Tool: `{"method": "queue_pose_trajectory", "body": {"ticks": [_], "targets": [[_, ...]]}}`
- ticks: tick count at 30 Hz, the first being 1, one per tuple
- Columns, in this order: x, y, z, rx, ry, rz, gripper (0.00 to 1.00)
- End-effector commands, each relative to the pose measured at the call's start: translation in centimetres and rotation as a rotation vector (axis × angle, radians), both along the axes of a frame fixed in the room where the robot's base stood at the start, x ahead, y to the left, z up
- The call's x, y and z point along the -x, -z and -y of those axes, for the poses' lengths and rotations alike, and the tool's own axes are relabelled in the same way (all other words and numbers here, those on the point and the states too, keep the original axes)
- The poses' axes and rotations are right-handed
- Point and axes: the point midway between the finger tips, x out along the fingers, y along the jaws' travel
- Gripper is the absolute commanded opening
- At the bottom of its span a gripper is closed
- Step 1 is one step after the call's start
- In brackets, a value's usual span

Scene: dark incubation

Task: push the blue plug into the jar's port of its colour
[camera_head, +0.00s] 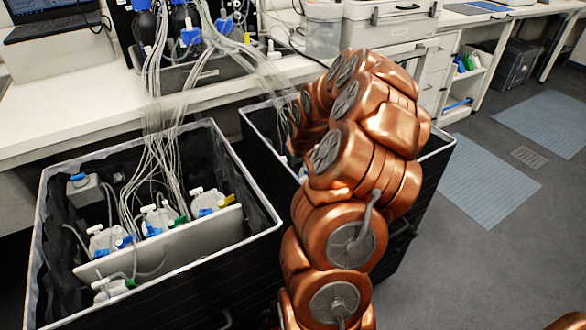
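Several whitish jars with tubing stand in the open black crate (257,236) at the left. One jar (160,214) has blue and green fittings. A jar (103,240) to its left has blue fittings, and a jar (207,199) to its right has blue and yellow ones. Another jar (106,287) with a green fitting sits in front of the divider. Which blue piece is the plug, I cannot tell. My copper arm curls over a second black crate. My gripper does not show; the arm's far end is hidden behind its own links.
A grey divider (170,247) stands in the left crate. The second crate (253,122) is largely covered by my arm. Tubes run from the left crate to bottles on the white bench (60,125). A laptop (48,20) stands there. Open floor lies at the right.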

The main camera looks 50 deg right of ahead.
Motion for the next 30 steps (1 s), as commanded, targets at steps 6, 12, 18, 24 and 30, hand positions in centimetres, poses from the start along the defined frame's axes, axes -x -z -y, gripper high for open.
{"method": "queue_pose_trajectory", "body": {"ticks": [6, 12, 18, 24, 30], "targets": [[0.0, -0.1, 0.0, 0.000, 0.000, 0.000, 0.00], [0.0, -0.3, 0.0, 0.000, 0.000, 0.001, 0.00], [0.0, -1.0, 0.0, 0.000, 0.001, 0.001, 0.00], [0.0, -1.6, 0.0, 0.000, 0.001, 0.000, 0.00], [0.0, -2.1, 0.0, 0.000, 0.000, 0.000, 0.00]]}}
